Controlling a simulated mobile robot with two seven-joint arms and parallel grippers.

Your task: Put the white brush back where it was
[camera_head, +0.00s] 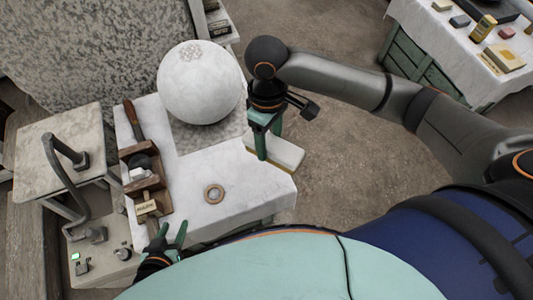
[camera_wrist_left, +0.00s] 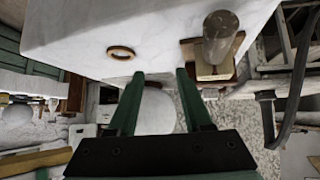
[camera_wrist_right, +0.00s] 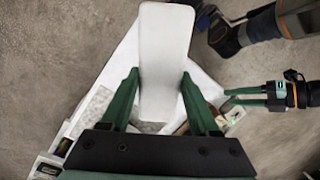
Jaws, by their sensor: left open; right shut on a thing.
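The white brush (camera_head: 284,153), a long white block with a tan lower edge, is in my right gripper (camera_head: 262,148) at the right edge of the white-covered table (camera_head: 240,205). In the right wrist view the brush (camera_wrist_right: 166,50) lies lengthwise between the two green fingers, which are shut on it. I cannot tell whether it touches the table. My left gripper (camera_head: 170,238) is open and empty at the table's front edge, just below the wooden rack (camera_head: 150,184). The left wrist view shows its fingers apart with nothing between them.
A large plaster sphere (camera_head: 199,82) stands at the back of the table, left of my right gripper. The rack holds several tools. The cloth between ring and sphere is clear. Another table (camera_head: 450,45) stands far right.

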